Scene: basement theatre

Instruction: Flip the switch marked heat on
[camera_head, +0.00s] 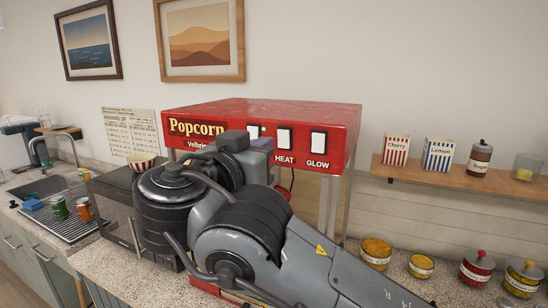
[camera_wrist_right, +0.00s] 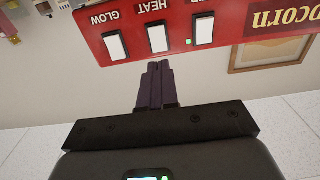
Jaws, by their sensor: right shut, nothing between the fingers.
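The red popcorn machine (camera_head: 260,110) carries a row of white switches. The HEAT switch (camera_head: 284,139) is in the middle, and no light shows beside it. The GLOW switch (camera_head: 318,143) is to its right. In the upside-down right wrist view, the HEAT switch (camera_wrist_right: 157,38) is just beyond my fingertips. My right gripper (camera_head: 262,143) is shut and empty, just left of and slightly below the HEAT switch in the head view. The wrist view shows its dark purple fingers (camera_wrist_right: 160,66) together, with a visible gap to the panel. My left gripper is out of view.
A third switch (camera_wrist_right: 203,29) has a lit green lamp beside it; my right gripper partly hides it in the head view. A shelf (camera_head: 460,176) at right holds popcorn boxes and jars. A sink (camera_head: 50,185) is at left.

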